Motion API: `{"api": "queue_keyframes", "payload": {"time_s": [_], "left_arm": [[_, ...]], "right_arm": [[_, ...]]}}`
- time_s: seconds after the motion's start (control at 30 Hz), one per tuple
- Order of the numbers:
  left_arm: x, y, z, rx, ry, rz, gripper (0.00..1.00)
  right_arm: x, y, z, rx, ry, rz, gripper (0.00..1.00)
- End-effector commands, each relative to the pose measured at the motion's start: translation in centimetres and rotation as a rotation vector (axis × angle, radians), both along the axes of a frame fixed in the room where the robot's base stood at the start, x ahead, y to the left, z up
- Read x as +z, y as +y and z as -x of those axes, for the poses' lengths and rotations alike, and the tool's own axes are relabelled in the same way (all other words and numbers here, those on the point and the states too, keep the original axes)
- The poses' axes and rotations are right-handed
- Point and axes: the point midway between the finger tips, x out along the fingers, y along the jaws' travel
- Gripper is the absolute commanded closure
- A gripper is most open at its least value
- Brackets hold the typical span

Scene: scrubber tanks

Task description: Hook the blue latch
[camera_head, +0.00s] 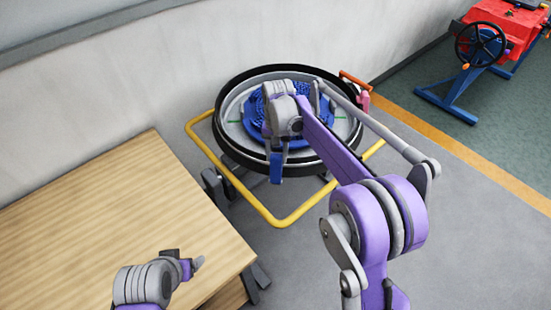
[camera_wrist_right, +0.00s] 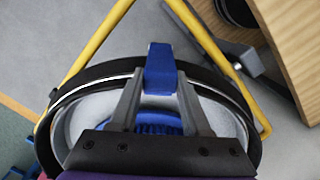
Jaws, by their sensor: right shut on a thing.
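The blue latch (camera_head: 276,168) hangs at the near rim of the round scrubber tank (camera_head: 230,155), which has a black rim. In the right wrist view the latch (camera_wrist_right: 160,66) stands up across the rim, between the two grey fingers. My right gripper (camera_head: 276,150) reaches down over the near side of the tank and is shut on the latch. It also shows in the right wrist view (camera_wrist_right: 161,88). Its fingers hide part of the latch, so I cannot tell whether it is hooked. My left gripper (camera_head: 187,265) is over the wooden table, away from the tank; its jaw opening is unclear.
A yellow tube frame (camera_head: 281,222) surrounds the tank. A blue perforated disc (camera_head: 256,128) lies inside the tank. The wooden table (camera_head: 110,215) stands at the left, close to the frame. A red machine with a handwheel (camera_head: 481,45) stands at the far right. The grey floor at right is clear.

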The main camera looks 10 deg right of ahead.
Motion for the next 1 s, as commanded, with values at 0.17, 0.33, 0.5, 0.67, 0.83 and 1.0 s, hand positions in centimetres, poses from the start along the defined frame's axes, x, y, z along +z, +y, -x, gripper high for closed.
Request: {"api": "queue_keyframes", "payload": {"time_s": [0.17, 0.33, 0.5, 0.67, 0.83, 1.0], "left_arm": [[0.21, 0.0, -0.06, 0.0, -0.001, 0.0, 0.22], [0.26, 0.0, -0.08, 0.0, -0.002, 0.0, 0.22], [0.26, 0.0, -0.08, 0.0, -0.002, 0.0, 0.22], [0.26, 0.0, -0.08, 0.0, -0.002, 0.0, 0.22], [0.26, 0.0, -0.08, 0.0, -0.002, 0.0, 0.22], [0.26, 0.0, -0.08, 0.0, -0.002, 0.0, 0.22]], "right_arm": [[-0.2, -0.23, -0.69, 0.0, 0.052, -0.014, 1.0], [-0.3, -0.27, -0.85, 0.0, 0.076, -0.02, 1.0], [-0.33, -0.28, -0.88, -0.001, 0.081, -0.022, 1.0], [-0.34, -0.27, -0.87, -0.001, 0.081, -0.022, 1.0], [-0.33, -0.27, -0.87, -0.001, 0.08, -0.022, 0.35], [-0.3, -0.27, -0.87, -0.001, 0.08, -0.022, 0.22]]}}
